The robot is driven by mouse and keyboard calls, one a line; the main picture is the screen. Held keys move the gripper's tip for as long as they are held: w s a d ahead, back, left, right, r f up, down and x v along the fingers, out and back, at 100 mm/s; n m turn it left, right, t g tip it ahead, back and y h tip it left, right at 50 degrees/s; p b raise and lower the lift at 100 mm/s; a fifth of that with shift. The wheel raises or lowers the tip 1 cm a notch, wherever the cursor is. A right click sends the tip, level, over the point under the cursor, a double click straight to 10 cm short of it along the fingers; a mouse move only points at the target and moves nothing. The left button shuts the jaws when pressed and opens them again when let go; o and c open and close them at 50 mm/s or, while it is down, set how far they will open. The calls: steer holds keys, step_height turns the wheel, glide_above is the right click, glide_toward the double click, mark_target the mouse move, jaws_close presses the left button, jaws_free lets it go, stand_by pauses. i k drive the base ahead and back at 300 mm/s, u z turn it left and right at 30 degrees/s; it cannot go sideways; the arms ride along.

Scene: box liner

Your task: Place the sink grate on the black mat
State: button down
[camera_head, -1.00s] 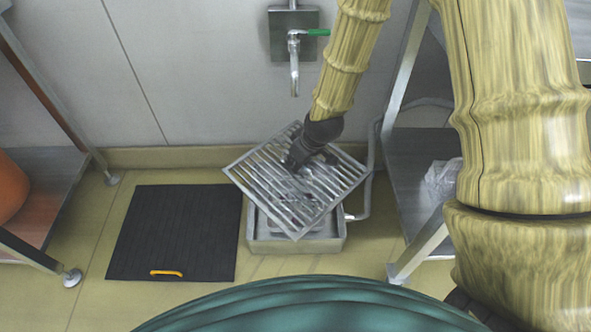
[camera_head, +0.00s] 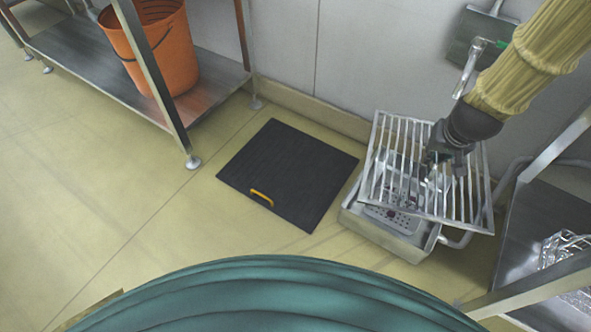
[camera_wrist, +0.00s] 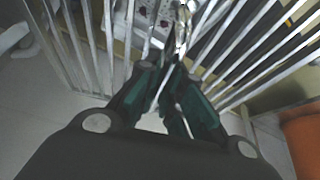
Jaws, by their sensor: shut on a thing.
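The sink grate (camera_head: 389,196) is a square metal frame with parallel bars. It hangs tilted above the low floor sink (camera_head: 385,234) in the head view. My gripper (camera_head: 440,172) is shut on the grate's bars. In the wrist view the fingers (camera_wrist: 172,92) close on a bar, with the grate's bars (camera_wrist: 240,50) spreading to both sides. The black mat (camera_head: 290,172) lies flat on the floor left of the sink. A small yellow handle (camera_head: 262,198) lies on its near edge. Part of the sink is hidden behind the grate.
An orange bucket (camera_head: 165,50) stands on a low metal shelf (camera_head: 85,55) at upper left. A metal table (camera_head: 545,225) stands on the right. A tap (camera_head: 470,65) is on the wall above the sink. The floor left of the mat is clear.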

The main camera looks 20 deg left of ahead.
mark_target(289, 167)
steer(key=k, duration=1.05)
steer(key=u, duration=0.5)
steer(key=i, duration=0.45)
steer(key=u, duration=0.6)
steer(key=i, duration=1.2)
steer(key=z, duration=0.5)
